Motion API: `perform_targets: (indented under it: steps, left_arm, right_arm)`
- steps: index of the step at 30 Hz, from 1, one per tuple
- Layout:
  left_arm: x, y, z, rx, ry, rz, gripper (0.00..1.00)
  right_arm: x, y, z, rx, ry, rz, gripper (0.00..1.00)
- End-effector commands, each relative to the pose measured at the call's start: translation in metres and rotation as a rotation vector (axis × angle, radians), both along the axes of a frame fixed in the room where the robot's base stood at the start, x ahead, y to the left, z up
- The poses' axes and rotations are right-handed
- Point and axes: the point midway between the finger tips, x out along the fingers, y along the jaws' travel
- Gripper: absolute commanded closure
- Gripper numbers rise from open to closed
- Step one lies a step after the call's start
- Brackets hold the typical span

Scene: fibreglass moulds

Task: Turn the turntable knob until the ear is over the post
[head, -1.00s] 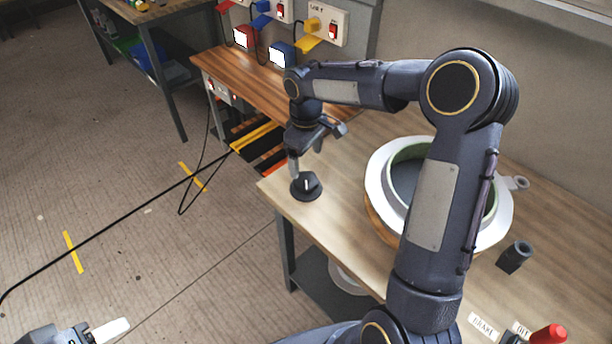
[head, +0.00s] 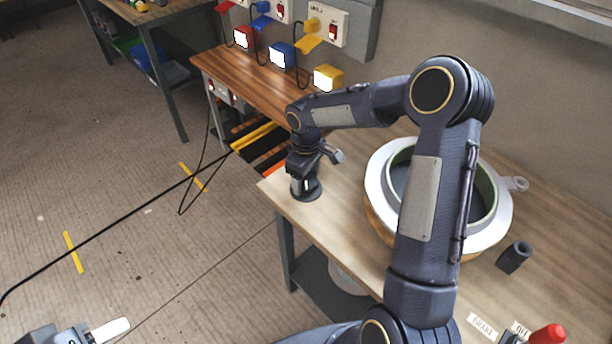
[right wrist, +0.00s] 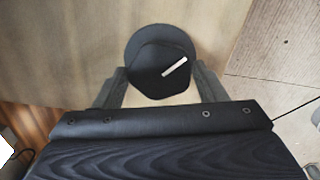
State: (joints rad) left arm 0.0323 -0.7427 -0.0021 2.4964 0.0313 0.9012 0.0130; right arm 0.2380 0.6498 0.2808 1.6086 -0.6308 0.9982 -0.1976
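The dark turntable knob (head: 309,193) stands at the near left corner of the bench; its white pointer line shows in the right wrist view (right wrist: 160,62). My right gripper (head: 303,180) is lowered over it, with fingers apart on either side of the knob; contact is unclear. The round mould (head: 382,205), with white flange and green inner rim, sits on the turntable, partly hidden by my arm. Its grey ear (head: 517,183) points right. The dark post (head: 514,257) stands nearer the front, apart from the ear. My left gripper (head: 105,330) is partly visible at the lower left.
A red-handled clamp (head: 546,335) and labels lie at the front right. A wooden shelf (head: 260,85) with red, blue and yellow boxes stands behind. A black cable (head: 100,245) crosses the floor. Bench between knob and mould is clear.

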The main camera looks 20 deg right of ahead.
Motion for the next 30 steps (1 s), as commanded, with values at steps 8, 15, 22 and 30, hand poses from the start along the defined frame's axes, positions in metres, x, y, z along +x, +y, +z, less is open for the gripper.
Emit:
perform_targets:
  steps: [8,15,22,30]
  left_arm:
    - [0.0,0.0,0.0,0.0,0.0,0.0,0.52]
    - [0.0,0.0,-0.004,0.0,0.0,0.0,0.52]
    - [0.0,0.0,-0.013,0.0,0.0,0.0,0.52]
    - [0.0,0.0,-0.024,0.0,0.0,0.0,0.52]
  right_arm:
    - [0.0,0.0,0.0,0.0,0.0,-0.001,0.62]
    - [0.0,0.0,0.0,0.0,0.0,-0.046,0.62]
    - [0.0,0.0,-0.001,-0.001,-0.002,-0.18,0.62]
    - [0.0,0.0,-0.001,-0.001,-0.001,-0.419,0.62]
